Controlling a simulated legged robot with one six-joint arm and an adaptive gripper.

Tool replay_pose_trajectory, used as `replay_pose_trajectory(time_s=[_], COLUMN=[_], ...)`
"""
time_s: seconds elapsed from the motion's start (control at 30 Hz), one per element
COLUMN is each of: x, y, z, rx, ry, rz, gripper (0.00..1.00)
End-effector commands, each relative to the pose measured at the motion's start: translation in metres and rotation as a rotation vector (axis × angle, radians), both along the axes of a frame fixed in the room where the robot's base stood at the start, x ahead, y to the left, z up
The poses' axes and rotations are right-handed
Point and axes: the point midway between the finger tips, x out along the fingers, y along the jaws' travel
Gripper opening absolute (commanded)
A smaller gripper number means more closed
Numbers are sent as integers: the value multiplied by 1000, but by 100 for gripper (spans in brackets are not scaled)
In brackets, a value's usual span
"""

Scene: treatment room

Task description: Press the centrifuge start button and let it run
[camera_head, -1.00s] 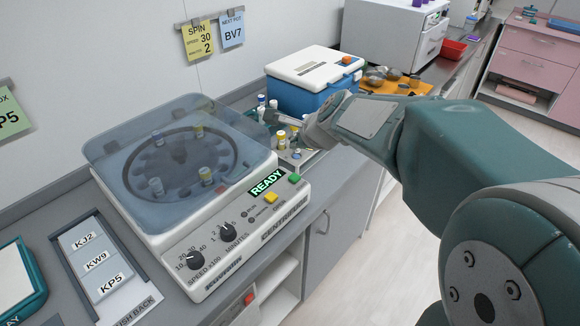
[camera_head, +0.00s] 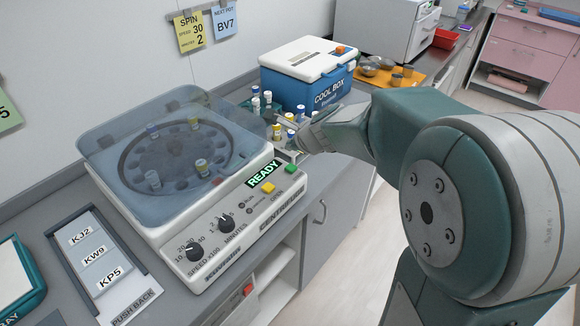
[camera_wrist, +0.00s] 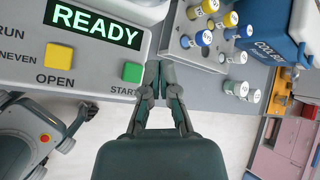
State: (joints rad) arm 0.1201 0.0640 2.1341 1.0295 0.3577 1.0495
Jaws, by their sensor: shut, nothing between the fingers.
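The centrifuge (camera_head: 160,235) stands on the counter with its clear lid closed over a rotor (camera_head: 165,160) holding several capped tubes. Its display (camera_head: 263,174) reads READY. The green start button (camera_head: 291,169) is at the right end of the panel, beside the yellow open button (camera_head: 267,188). In the wrist view the green button (camera_wrist: 132,72) is just left of my gripper (camera_wrist: 160,68), whose fingers are together and empty. The fingertips appear apart from the button, though their height above it is unclear. In the head view the fingers are hard to make out near the tubes.
A rack of tubes (camera_wrist: 185,50) lies just right of my fingertips. A blue cool box (camera_head: 310,88) stands behind it. Notes (camera_head: 190,32) on the wall read SPIN, speed 30, 2. The speed knob (camera_head: 194,251) and minutes knob (camera_head: 226,223) sit on the front panel.

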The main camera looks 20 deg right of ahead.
Motion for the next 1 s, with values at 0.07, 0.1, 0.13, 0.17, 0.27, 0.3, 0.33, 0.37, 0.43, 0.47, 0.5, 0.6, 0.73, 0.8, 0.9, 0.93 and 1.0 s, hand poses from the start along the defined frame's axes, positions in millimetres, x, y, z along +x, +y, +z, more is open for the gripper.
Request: replay_pose_trajectory(time_s=[0.07,0.1,0.13,0.17,0.27,0.3,0.33,0.37,0.43,0.47,0.5,0.6,0.73,0.8,0.9,0.93,1.0], x=[0,-1,-1,-1,0,0,0,0,0,0,0,0,0,0,0,0,0], y=[0,-1,-1,0,0,0,0,-1,-1,-1,-1,-1,-1,-1,-1,-1,-1], z=[-11,-16,-20,-23,-31,-34,-36,-38,-42,-42,-43,-44,-44,-44,-44,-44,-44], rx=[0,0,-2,-1,1,1,0,0,-1,-2,-2,-3,-3,-3,-3,-3,-3], ry=[4,4,5,4,2,2,2,3,2,2,1,0,0,0,1,0,0], rz=[-2,-4,-3,-2,-1,-1,-1,-2,-2,-2,-3,-2,-2,-2,-1,-2,-2], gripper=[0,0,0,0,0,0,0,0,0,0,0,0,0,0,0,0,0])
